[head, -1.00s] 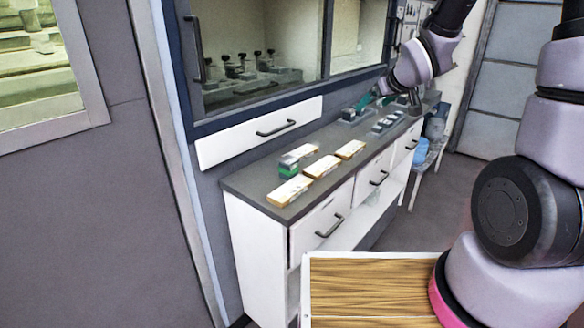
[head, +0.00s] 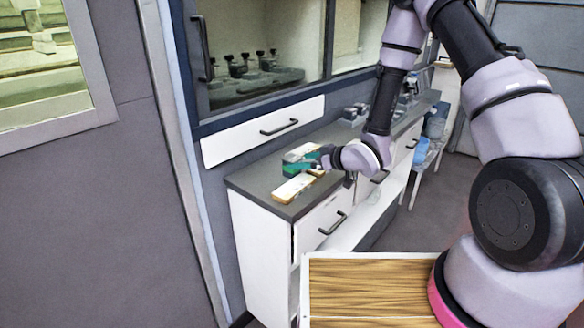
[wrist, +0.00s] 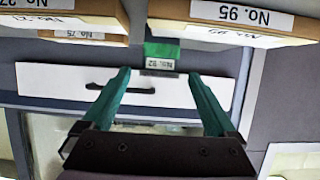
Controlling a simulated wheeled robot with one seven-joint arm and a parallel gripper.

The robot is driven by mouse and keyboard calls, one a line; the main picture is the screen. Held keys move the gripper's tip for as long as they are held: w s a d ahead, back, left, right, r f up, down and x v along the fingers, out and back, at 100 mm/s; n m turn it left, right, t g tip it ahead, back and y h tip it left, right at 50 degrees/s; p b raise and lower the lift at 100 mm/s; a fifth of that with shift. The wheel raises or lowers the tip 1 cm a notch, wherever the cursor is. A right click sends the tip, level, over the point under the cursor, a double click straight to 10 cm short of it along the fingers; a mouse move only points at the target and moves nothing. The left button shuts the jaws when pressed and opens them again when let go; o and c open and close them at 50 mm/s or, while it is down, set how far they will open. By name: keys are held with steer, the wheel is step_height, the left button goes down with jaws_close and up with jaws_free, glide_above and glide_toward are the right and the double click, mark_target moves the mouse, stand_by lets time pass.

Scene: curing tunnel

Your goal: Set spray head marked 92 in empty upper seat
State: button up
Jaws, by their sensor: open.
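A green piece with a label reading No. 92 (wrist: 160,65) shows in the wrist view, beyond and between my fingertips and apart from them. My gripper (wrist: 162,75) has its two teal fingers spread with nothing between them. In the head view my gripper (head: 318,160) is low over the near end of the grey counter (head: 252,180), among the pale boxes, and partly hides them. No seat can be clearly identified as the empty upper one.
Pale boxes flank the 92 piece in the wrist view, including one marked No. 95 (wrist: 240,15) and one marked No. 75 (wrist: 85,33). A fixture with black knobs (head: 250,72) stands behind the cabinet glass. A white drawer front (head: 262,130) with a handle is behind the counter.

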mark_target(291, 158)
steer(key=w+a+f, duration=0.2)
steer(key=a+f, duration=0.1)
steer(key=shift+w+a, duration=0.1)
steer(key=shift+w, duration=0.1)
steer(key=shift+w+a+f, duration=0.2)
steer(key=shift+w+a, duration=0.15)
steer(key=c, duration=1.4)
jaws_close()
steer(key=shift+r, duration=0.15)
